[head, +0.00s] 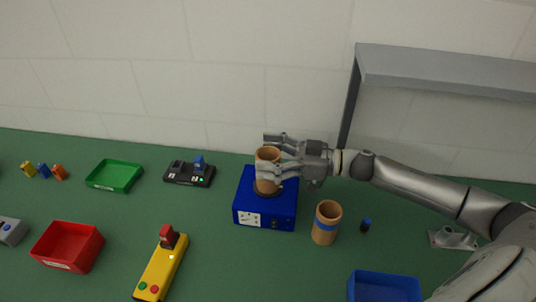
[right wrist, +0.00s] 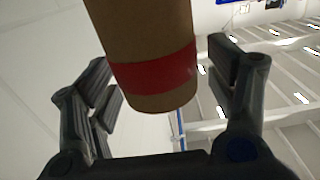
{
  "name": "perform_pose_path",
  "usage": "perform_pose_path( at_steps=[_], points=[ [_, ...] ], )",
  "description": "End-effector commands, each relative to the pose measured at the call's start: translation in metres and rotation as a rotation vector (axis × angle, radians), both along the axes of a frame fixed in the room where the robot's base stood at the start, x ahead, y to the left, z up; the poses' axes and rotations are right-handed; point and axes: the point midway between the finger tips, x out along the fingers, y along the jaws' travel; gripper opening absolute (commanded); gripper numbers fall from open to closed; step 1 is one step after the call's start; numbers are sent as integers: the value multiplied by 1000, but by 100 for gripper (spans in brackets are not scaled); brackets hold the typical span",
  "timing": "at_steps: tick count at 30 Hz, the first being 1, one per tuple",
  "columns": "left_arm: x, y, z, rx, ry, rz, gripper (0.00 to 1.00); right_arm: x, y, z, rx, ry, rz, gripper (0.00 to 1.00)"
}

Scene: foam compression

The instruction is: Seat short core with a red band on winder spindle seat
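The short brown core (head: 267,155) stands upright at the top of the blue winder box (head: 264,216). Its red band (right wrist: 155,75) shows in the right wrist view; in the head view my fingers cover that part. The core's lower end meets the dark spindle seat area, and I cannot tell whether it is fully down. My right gripper (head: 272,155) reaches in from the right with its fingers on either side of the core. In the right wrist view the fingers (right wrist: 165,85) are spread, with a gap at the right side of the core. My left gripper is out of view.
A grey shelf (head: 440,72) rises behind my arm. Red bin (head: 68,247), green tray (head: 114,175), black device (head: 189,173) and yellow control box (head: 161,268) lie left.

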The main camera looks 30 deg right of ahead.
Motion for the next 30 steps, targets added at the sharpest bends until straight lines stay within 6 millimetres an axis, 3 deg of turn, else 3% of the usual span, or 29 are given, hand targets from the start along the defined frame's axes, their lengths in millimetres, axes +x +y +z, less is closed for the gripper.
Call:
perform_pose_path(
  at_steps=[11, 30],
  points=[
    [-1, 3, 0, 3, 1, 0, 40, -3, -4, -1, -1, 2, 0, 78],
    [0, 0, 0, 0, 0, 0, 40, -48, -63, -2, -2, 6, -1, 78]
  ],
)
